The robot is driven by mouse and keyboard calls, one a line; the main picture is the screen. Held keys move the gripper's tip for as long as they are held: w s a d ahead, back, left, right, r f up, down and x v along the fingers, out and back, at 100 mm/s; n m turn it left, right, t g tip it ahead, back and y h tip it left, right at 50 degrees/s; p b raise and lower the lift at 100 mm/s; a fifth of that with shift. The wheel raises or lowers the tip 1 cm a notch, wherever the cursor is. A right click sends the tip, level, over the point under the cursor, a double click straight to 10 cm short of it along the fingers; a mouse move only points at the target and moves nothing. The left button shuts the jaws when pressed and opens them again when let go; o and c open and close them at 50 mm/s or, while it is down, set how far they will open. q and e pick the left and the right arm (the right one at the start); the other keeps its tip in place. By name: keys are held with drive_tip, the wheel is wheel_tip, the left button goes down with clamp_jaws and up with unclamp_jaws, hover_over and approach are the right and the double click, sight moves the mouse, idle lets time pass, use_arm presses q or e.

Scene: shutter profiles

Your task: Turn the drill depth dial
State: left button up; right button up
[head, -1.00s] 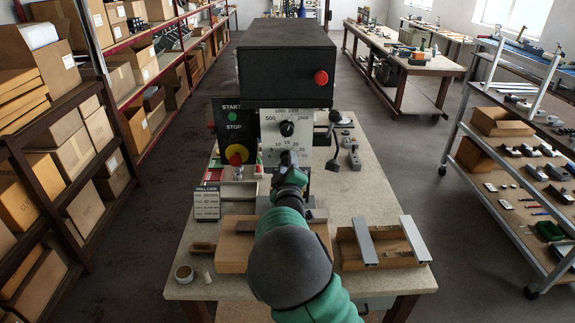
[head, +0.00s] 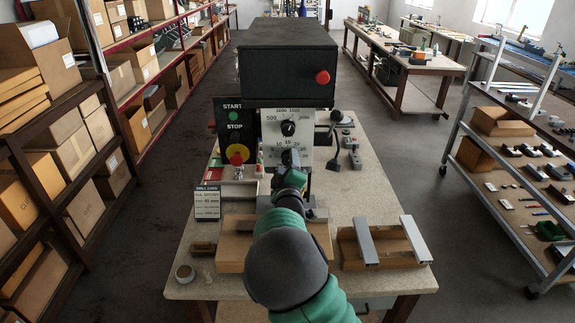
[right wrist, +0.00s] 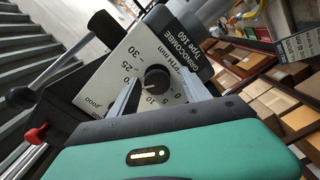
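The drill press has a black head (head: 286,70) and a white front plate with an upper dial (head: 288,128) and a lower scale marked in mm. In the right wrist view the depth dial (right wrist: 157,79) is a dark round knob on the white plate, with numbers around it. My right gripper (right wrist: 159,84) is open, with one finger on each side of the knob and a small gap visible. My left gripper is not in view.
A panel with START and STOP buttons (head: 235,135) is left of the plate. A drill card (head: 207,202) stands on the bench (head: 340,205). A lever with a black ball (head: 336,116) is to the right. Wooden blocks and metal profiles (head: 415,240) lie in front.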

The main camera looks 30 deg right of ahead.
drive_tip(key=shift+r, duration=0.1)
drive_tip(key=b+v, duration=0.3)
drive_tip(key=v, duration=1.3)
drive_tip(key=shift+s+a, duration=0.3)
